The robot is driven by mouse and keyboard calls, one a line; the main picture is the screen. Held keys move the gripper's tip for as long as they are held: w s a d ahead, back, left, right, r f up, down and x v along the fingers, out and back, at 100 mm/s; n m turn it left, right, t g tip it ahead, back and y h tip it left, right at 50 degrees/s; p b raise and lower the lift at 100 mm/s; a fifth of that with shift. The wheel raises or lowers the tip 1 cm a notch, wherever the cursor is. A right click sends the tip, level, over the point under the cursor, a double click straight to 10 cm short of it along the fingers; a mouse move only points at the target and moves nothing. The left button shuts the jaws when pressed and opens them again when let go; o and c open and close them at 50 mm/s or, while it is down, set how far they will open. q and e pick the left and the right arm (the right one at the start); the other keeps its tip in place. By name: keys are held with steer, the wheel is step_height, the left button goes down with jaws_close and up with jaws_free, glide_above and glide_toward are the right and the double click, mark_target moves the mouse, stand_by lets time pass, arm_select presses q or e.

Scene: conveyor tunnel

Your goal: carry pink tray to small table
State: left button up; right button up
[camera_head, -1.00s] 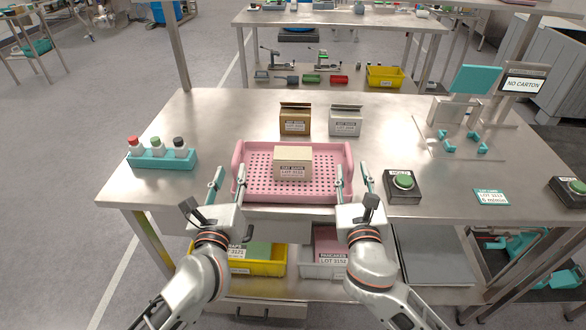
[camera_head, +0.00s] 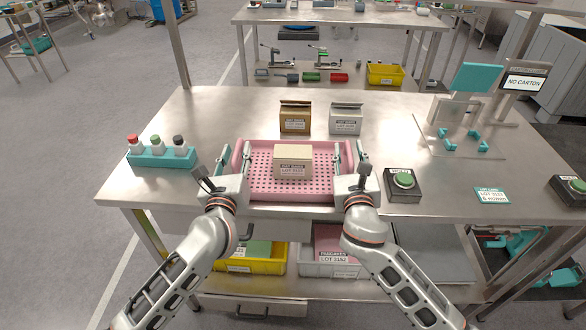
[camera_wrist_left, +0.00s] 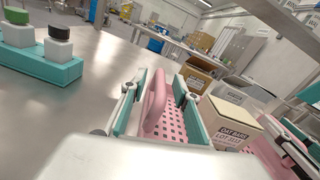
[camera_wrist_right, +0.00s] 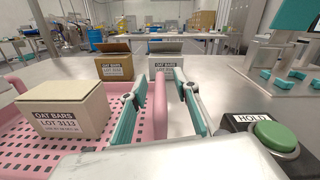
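The pink tray (camera_head: 290,194) lies flat on the steel bench and carries an oat bars carton (camera_head: 293,162). My left gripper (camera_head: 235,158) is open, its fingers on either side of the tray's left wall; the left wrist view shows that pink wall (camera_wrist_left: 154,104) between them with gaps. My right gripper (camera_head: 350,158) is open around the tray's right wall; the right wrist view shows that wall (camera_wrist_right: 160,105) between the spread fingers. A small table (camera_head: 35,42) stands at the far left; I cannot tell if it is the one named.
Behind the tray stand a brown carton (camera_head: 295,118) and a white carton (camera_head: 346,119). A teal bottle rack (camera_head: 162,158) is left, a HOLD button box (camera_head: 403,185) close right of my right gripper. Another bench (camera_head: 340,18) stands behind; open floor lies left.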

arm_select(q)
jaws_close()
arm_select(e)
jaws_close()
arm_select(q)
steer(key=shift+r, duration=0.2)
arm_select(e)
steer(key=shift+r, duration=0.2)
